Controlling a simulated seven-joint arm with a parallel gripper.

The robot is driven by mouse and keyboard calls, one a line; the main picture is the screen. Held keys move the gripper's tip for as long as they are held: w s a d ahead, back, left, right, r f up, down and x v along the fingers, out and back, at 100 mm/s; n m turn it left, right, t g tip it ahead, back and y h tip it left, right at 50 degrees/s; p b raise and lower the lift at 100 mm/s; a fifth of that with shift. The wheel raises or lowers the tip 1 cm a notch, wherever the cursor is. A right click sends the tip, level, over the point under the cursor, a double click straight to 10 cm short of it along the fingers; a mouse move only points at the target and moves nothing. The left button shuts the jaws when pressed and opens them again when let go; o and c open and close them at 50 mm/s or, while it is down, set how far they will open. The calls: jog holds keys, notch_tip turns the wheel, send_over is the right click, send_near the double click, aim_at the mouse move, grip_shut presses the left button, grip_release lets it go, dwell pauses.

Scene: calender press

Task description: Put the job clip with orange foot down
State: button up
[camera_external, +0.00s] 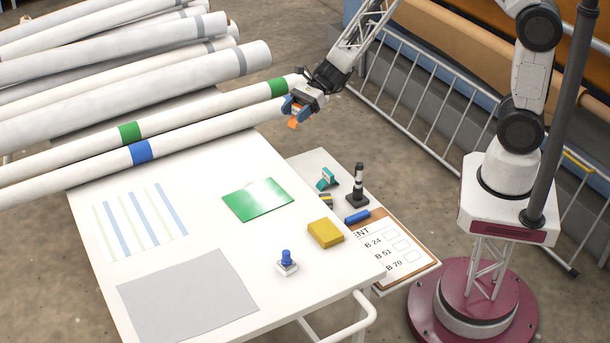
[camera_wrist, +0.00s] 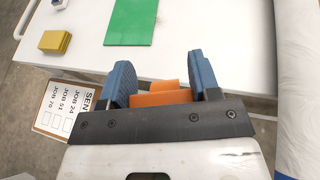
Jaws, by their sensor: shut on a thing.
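My gripper (camera_external: 294,108) is shut on the job clip with orange foot (camera_external: 298,117), between its blue fingers. It is held in the air past the far right edge of the white table (camera_external: 280,165), close to the end of the rolls. In the wrist view, orange parts of the clip (camera_wrist: 160,98) show between the fingers (camera_wrist: 163,85); the rest of the clip is hidden by the gripper.
Long white rolls with green and blue bands lie at the left. The table holds a green sheet (camera_external: 257,200), a yellow block (camera_external: 325,233), a blue-topped stamp (camera_external: 287,262) and a grey mat (camera_external: 187,295). A side shelf carries a teal clip (camera_external: 327,178), a black post (camera_external: 358,188) and a clipboard (camera_external: 385,250).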

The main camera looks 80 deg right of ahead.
jog(key=w+a+n+g, duration=0.2)
jog(key=w+a, duration=0.5)
jog(key=shift+m+t+y, duration=0.3)
jog(key=shift+y, duration=0.1)
jog(key=shift+s+d+f, duration=0.1)
jog(key=shift+s+f, duration=0.05)
jog(key=shift+f, duration=1.15)
jog(key=shift+s+d+f, duration=0.1)
jog(key=shift+f, duration=1.15)
jog(key=shift+w, duration=0.1)
jog(key=w+a, duration=0.1)
jog(key=w, duration=0.4)
jog(key=w+a+f, duration=0.1)
jog(key=w, duration=0.4)
jog(key=w+a, duration=0.1)
jog(key=w, duration=0.4)
jog(key=shift+w+a+f, duration=0.1)
jog(key=shift+w+f, duration=0.15)
jog(key=shift+f, duration=1.75)
jog(key=shift+f, duration=0.2)
